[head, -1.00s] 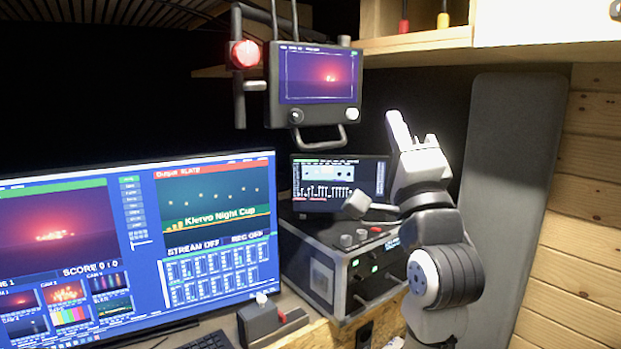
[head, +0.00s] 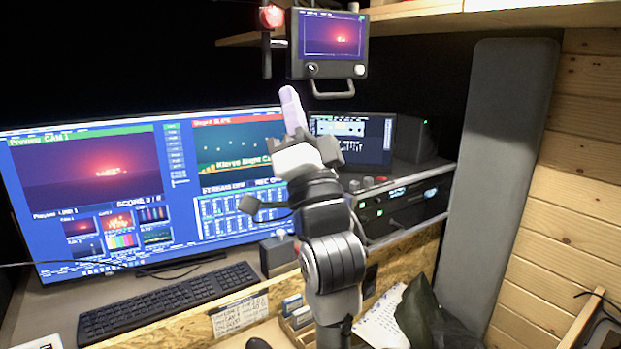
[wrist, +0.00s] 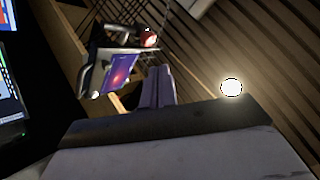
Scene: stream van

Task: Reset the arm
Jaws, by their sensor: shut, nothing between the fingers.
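My gripper (head: 291,108) points up in the middle of the head view, in front of the right part of the wide monitor. Its fingers are together and hold nothing. The fingers also show in the wrist view (wrist: 157,88), pointing up toward the small hanging monitor. My arm rises from the bottom of the head view and stands nearly upright. The gripper appears clear of the things around it, though its exact distance to the screens is hard to tell.
A wide monitor (head: 90,180) stands behind a keyboard (head: 165,305) on the desk. A small monitor (head: 332,38) with a red lamp (head: 271,16) hangs above. A rack unit (head: 410,200) and a tall grey panel (head: 505,160) are at the right.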

